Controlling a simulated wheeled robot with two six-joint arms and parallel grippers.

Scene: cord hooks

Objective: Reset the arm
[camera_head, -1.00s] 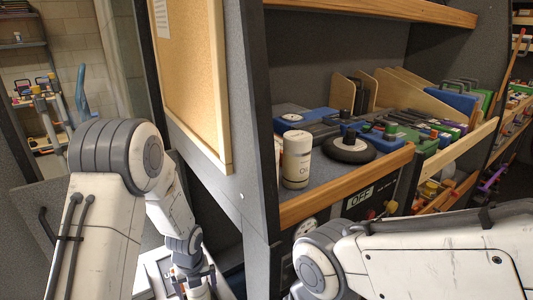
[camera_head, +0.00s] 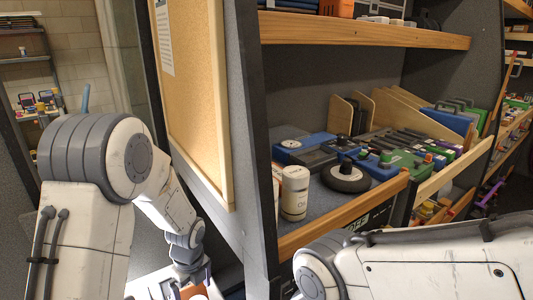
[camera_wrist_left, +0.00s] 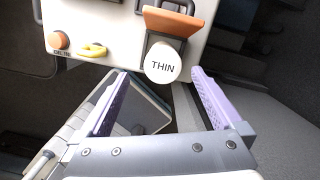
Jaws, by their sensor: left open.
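My left gripper (camera_head: 190,280) hangs low at the end of my left arm, near the bottom edge of the head view. In the left wrist view my left gripper (camera_wrist_left: 159,74) is open, its two purple fingers wide apart with nothing held. Just past the fingertips is a white round face marked THIN (camera_wrist_left: 162,66), below an orange-brown piece (camera_wrist_left: 172,22). Both are at a white panel (camera_wrist_left: 105,30) with an orange knob (camera_wrist_left: 59,40) and a yellow loop (camera_wrist_left: 92,50). My right arm's elbow (camera_head: 325,265) shows at lower right; its gripper is out of view.
A shelf unit stands at centre right. Its wooden front rail (camera_head: 345,215) borders a shelf with a white canister (camera_head: 294,192), a black disc (camera_head: 346,177) and blue cases. A cork board (camera_head: 190,100) is at its left. Dark floor (camera_wrist_left: 280,120) lies beside the panel.

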